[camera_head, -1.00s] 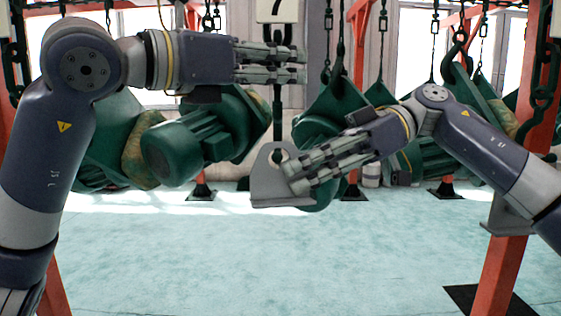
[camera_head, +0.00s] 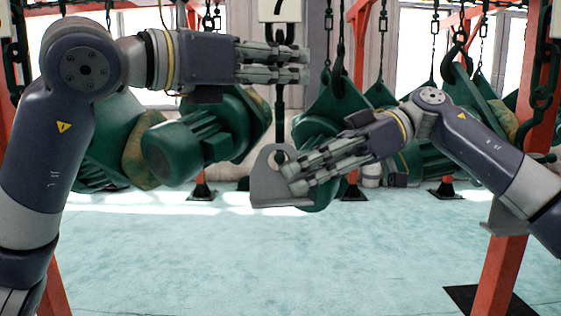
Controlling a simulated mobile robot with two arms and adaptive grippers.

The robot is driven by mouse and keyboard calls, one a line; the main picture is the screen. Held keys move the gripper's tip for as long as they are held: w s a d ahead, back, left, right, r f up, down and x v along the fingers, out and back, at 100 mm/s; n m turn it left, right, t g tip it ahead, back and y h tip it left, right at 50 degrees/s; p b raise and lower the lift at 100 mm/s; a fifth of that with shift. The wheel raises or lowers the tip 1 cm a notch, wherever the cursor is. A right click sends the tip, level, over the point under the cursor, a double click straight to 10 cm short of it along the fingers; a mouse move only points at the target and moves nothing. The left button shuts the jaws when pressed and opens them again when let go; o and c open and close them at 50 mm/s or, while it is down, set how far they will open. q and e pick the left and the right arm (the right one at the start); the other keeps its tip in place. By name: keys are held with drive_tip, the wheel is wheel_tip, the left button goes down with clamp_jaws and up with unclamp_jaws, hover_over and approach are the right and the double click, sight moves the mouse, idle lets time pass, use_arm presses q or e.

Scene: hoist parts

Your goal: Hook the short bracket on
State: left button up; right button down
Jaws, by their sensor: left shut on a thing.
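The short bracket (camera_head: 264,190) is a grey plate with a rounded top, a hole and a flat foot. It is upright in mid-air near the middle of the head view. My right gripper (camera_head: 290,175) overlaps its right side; how far its fingers are closed is unclear. My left gripper (camera_head: 303,65) is above, shut on the dark hanging hook (camera_head: 280,105) below the sign marked 7. The hook's shank runs down to the bracket's hole. Its tip shows at the hole, but I cannot tell whether it passes through.
Green motor-like hoist parts (camera_head: 195,140) hang close behind on the left, and another (camera_head: 318,125) hangs behind the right gripper. Chains and red posts (camera_head: 503,270) stand around. The pale floor (camera_head: 270,260) below is clear.

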use_arm(q)
drive_tip(key=shift+r, duration=0.15)
use_arm(e)
drive_tip(key=shift+w+d+n, duration=0.15)
drive_tip(key=shift+w+n, duration=0.15)
drive_tip(key=shift+w, duration=0.05)
idle(0.3)
drive_tip(key=shift+w+f+t, duration=0.15)
drive_tip(key=shift+f+t, duration=0.15)
drive_tip(key=shift+f, duration=0.25)
idle(1.0)
drive_tip(key=c, duration=1.7)
unclamp_jaws()
use_arm(q)
drive_tip(key=shift+s, duration=0.1)
use_arm(e)
drive_tip(key=shift+f, duration=0.15)
drive_tip(key=v, duration=0.8)
